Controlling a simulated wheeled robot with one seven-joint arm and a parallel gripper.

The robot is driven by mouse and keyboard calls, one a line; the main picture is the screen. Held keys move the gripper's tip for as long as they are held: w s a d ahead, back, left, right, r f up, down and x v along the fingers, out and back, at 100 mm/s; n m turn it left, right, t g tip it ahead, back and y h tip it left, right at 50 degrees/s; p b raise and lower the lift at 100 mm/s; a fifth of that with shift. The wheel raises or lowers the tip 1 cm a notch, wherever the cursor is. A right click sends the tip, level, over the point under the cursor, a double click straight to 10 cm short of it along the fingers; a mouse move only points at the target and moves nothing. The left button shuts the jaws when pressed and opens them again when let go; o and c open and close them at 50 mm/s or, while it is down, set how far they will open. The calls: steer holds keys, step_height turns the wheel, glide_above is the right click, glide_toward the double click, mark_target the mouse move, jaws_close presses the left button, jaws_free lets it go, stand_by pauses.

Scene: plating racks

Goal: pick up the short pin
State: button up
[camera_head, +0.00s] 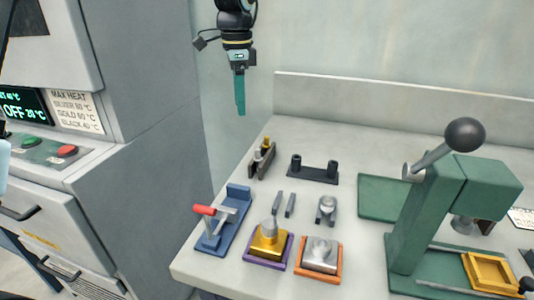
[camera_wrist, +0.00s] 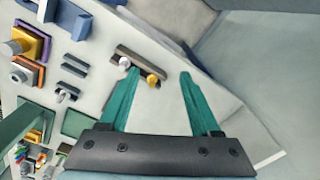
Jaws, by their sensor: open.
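A narrow dark rack (camera_head: 263,164) stands on the bench with a silver pin (camera_head: 257,155) and a gold-topped pin (camera_head: 266,142) upright in it. In the wrist view the silver pin head (camera_wrist: 125,62) is by the left fingertip. The gold pin head (camera_wrist: 152,80) appears between the fingertips, nearer the left one. I cannot tell which pin is the short one. My gripper (camera_head: 240,112) has teal fingers pointing down, above and left of the rack in the head view. In the wrist view my gripper (camera_wrist: 159,73) is open and empty.
A black two-post stand (camera_head: 314,173) is right of the rack. A blue clamp fixture (camera_head: 222,225), a purple-based block (camera_head: 268,244) and an orange-based block (camera_head: 319,257) stand in front. A green lever press (camera_head: 432,220) is at right. A wall edge (camera_head: 400,100) runs behind.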

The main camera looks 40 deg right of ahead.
mark_target(267, 137)
steer(key=s+d+m, duration=0.3)
steer(key=s+d, duration=0.1)
steer(key=d, duration=0.1)
step_height(267, 137, down, 10)
steer(key=shift+f+p, duration=0.2)
steer(key=shift+p, duration=0.85)
steer(key=shift+d, duration=0.1)
jaws_close()
